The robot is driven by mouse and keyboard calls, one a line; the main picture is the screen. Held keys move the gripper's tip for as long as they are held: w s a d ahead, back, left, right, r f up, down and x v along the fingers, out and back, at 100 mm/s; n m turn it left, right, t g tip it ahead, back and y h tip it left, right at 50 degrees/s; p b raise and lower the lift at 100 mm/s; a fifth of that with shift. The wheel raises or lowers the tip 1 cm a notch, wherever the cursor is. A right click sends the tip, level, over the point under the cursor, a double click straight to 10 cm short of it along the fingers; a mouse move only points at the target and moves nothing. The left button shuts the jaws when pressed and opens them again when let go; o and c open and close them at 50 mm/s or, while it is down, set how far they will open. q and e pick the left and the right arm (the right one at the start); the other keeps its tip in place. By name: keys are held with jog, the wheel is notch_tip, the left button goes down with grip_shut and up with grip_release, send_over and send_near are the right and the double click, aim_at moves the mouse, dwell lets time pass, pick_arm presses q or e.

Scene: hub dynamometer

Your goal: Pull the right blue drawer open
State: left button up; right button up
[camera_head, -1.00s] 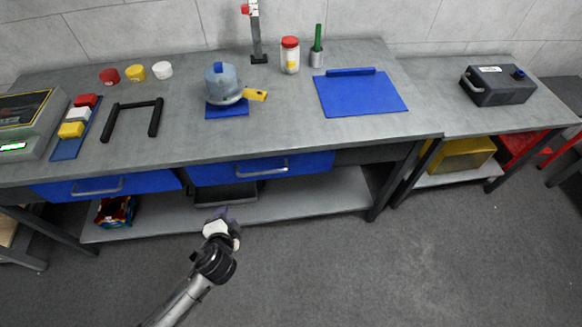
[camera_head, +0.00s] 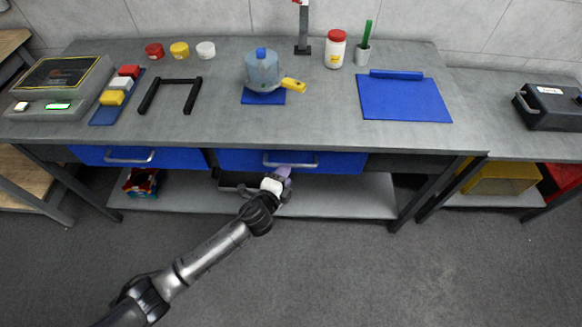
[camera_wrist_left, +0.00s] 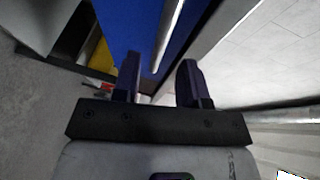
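The right blue drawer (camera_head: 342,163) sits under the bench top and looks shut. Its silver handle (camera_head: 304,164) runs across its front. My left gripper (camera_head: 284,174) is just in front of and below this handle, partly covering it. In the left wrist view the gripper (camera_wrist_left: 160,68) is open, its two dark fingers apart. The handle bar (camera_wrist_left: 170,35) shows in the gap between the fingers, with the blue drawer front (camera_wrist_left: 130,25) behind it. Neither finger clearly touches the bar. My right gripper is not in view.
The left blue drawer (camera_head: 184,158) is beside it, also shut. A grey shelf (camera_head: 345,202) runs below the drawers. The floor in front is clear.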

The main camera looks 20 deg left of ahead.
aim_at(291, 165)
pick_arm(q)
jog(key=shift+b+x, duration=0.7)
jog(key=shift+x, duration=1.95)
grip_shut()
